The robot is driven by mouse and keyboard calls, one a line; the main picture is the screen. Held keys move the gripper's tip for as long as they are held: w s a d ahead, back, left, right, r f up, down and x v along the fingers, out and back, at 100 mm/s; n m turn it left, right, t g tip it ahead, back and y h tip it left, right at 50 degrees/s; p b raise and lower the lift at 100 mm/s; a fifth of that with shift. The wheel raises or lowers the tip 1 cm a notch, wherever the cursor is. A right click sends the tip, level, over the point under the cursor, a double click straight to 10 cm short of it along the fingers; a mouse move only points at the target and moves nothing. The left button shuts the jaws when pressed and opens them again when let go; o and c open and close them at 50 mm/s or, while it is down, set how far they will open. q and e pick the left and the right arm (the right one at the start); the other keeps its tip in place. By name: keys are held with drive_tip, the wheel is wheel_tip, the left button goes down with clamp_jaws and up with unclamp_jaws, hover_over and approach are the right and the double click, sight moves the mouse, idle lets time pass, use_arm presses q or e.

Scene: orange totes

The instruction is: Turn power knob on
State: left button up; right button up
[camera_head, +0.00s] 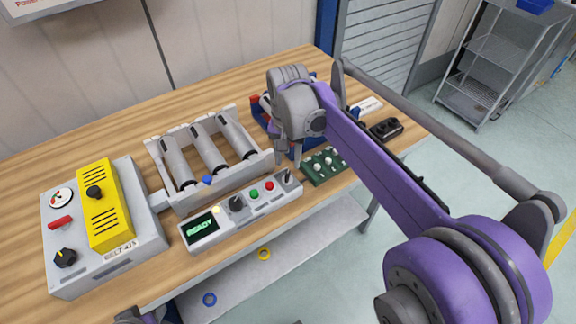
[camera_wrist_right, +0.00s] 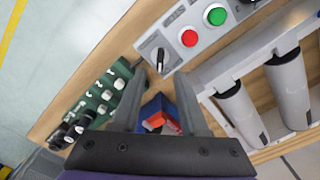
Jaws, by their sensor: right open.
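A grey control panel (camera_head: 215,238) with a lit READY display lies near the table's front edge. It carries a black knob (camera_head: 236,203), a green button, a red button, and a small dark switch knob (camera_head: 287,178) at its right end. My right gripper (camera_head: 288,158) points down just behind that right end, its fingers partly hidden by the wrist. In the right wrist view the open, empty fingers (camera_wrist_right: 158,74) show the switch knob (camera_wrist_right: 160,57) just past their tips, apparently untouched. Which knob is the power knob is not readable.
A green board (camera_head: 323,168) with several small knobs lies right of the panel. A roller rack (camera_head: 186,207) stands behind the panel. A red and blue object (camera_wrist_right: 160,115) lies below the fingers. A grey box with a yellow cover (camera_head: 105,215) sits left.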

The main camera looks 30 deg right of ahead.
sight(288, 172)
wheel_tip(288, 172, up, 6)
drive_tip(key=shift+r, duration=0.1)
idle(0.5)
drive_tip(key=s+a+f+n+t+p, duration=0.1)
drive_tip(key=s+a+f+n+t, duration=0.1)
drive_tip(key=s+f, duration=0.4)
drive_tip(key=s+a+f+n+t+p, duration=0.1)
drive_tip(key=s+a+f+n+t, duration=0.2)
drive_tip(key=s, duration=0.7)
wheel_tip(288, 172, down, 3)
drive_tip(key=a+n, duration=0.2)
drive_tip(key=n, duration=0.1)
drive_tip(key=shift+f, duration=0.15)
idle(0.6)
